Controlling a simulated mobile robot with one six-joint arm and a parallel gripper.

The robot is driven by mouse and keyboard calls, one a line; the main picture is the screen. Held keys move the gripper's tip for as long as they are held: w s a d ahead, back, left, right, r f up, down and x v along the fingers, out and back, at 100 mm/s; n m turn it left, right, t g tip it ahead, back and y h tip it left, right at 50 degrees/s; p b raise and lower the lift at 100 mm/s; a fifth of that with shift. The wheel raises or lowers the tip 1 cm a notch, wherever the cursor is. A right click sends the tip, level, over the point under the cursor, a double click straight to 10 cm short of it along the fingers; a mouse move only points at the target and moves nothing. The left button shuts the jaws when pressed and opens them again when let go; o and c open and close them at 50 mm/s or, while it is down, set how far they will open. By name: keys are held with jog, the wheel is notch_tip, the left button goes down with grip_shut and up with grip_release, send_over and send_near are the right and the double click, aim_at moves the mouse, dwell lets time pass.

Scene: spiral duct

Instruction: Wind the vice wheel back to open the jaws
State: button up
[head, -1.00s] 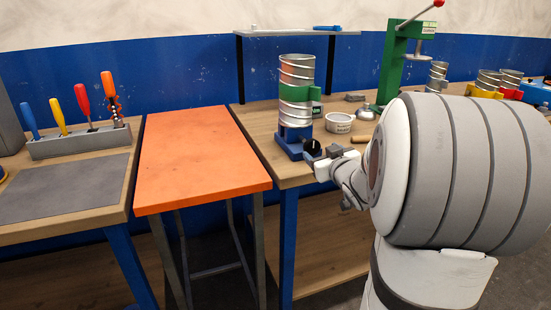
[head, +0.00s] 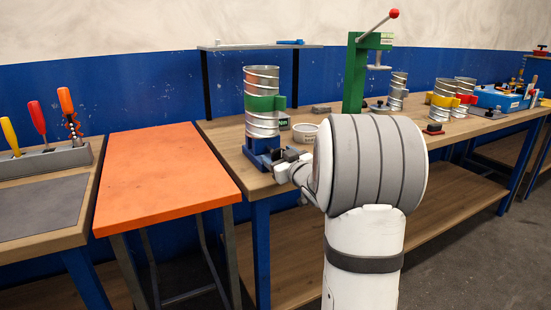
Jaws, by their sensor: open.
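A blue vice (head: 258,149) stands at the front left corner of the long workbench. An upright silver spiral duct (head: 262,85) with a green band (head: 264,103) around it stands in the vice. My gripper (head: 283,161) is open, at the front right side of the vice, where the wheel sits. The wheel cannot be made out clearly behind the gripper. At this size I cannot tell whether the fingers touch it or how far the jaws are apart.
A green press (head: 357,75) with a red-knobbed lever and a white tub (head: 305,133) stand behind my arm. More ducts (head: 444,100) stand further right. An orange table (head: 165,175) at left is clear. A tool rack (head: 45,158) is at far left.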

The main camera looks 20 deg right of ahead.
jog(key=c, duration=1)
jog(key=n+b, duration=0.2)
jog(key=shift+f+b, duration=0.25)
jog(key=shift+b, duration=0.1)
jog(key=shift+r+n+b, duration=0.2)
jog(key=shift+n+b, duration=0.15)
jog(key=shift+n, duration=0.25)
jog(key=o, duration=1)
jog(key=shift+f, duration=0.1)
jog(key=shift+s, duration=0.1)
